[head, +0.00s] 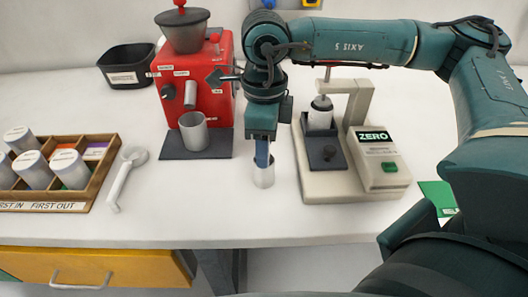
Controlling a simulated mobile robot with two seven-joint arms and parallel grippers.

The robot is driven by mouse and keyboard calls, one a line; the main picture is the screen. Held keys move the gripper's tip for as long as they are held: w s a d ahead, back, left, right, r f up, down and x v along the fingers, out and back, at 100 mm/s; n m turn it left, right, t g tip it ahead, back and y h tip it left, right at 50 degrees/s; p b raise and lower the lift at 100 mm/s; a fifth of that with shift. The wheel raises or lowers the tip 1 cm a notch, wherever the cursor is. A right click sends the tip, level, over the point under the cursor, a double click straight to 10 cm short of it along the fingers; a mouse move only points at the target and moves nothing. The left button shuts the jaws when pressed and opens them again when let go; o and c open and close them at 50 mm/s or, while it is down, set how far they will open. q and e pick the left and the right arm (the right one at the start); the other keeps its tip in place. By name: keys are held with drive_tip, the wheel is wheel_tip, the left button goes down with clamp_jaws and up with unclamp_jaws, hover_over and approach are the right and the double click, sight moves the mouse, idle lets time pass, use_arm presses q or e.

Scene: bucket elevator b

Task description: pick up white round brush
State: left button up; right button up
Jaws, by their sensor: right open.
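My right gripper (262,160) points straight down at the middle of the counter, with narrow blue fingers. It is open. A white long-handled tool with a round head (124,178) lies on the counter to the left. My left gripper is not in view.
A red grinder (203,75) with a metal cup (194,132) stands left of the gripper. A beige ZERO device (380,165) stands close on the right. A wooden rack (105,180) with several jars is at far left. A black bin (126,64) is behind.

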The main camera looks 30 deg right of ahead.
drive_tip(key=shift+c, duration=0.3)
clamp_jaws()
